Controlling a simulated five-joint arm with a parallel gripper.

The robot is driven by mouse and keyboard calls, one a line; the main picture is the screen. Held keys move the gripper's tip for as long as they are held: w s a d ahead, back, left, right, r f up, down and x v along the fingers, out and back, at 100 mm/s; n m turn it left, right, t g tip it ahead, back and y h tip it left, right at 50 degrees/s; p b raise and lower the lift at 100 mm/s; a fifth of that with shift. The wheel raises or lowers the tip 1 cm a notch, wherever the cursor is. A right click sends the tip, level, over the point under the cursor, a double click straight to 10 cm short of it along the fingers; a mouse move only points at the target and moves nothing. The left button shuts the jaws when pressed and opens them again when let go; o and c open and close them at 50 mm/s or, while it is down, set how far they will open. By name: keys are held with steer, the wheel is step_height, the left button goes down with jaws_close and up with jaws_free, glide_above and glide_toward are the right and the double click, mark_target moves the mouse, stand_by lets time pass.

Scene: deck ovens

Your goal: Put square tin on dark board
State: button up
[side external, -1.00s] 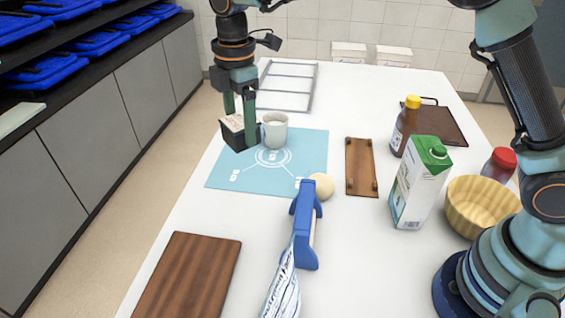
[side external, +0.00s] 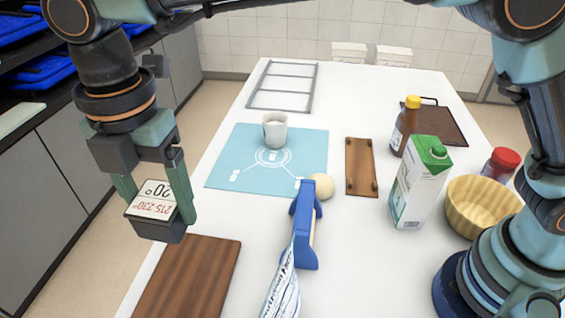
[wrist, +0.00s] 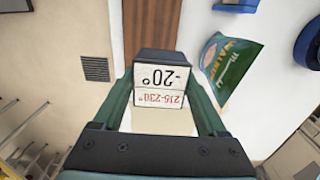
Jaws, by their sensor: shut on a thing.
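The square tin (side external: 157,230) is a dark box with a pale printed label on the face turned to the camera. My gripper (side external: 158,204) is shut on the tin, with one finger on each side, and holds it up in the air, tilted. The tin (wrist: 161,100) also shows between the fingers in the wrist view. The dark board (side external: 190,280) is a brown wooden slab lying flat at the table's front left. In the side view the tin appears just above the board's far left corner. In the wrist view the board (wrist: 150,24) shows beyond the tin, partly hidden by it.
A blue mat (side external: 225,165) with a white cup (side external: 275,130) lies farther back. A blue stand (side external: 305,225) and a printed bag (side external: 282,290) are right of the board. A carton (side external: 418,190), a bottle and a bowl stand at the right.

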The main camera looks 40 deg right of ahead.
step_height(320, 180, down, 20)
steer(key=shift+r, duration=0.15)
stand_by(0.4)
steer(key=o, duration=1.5)
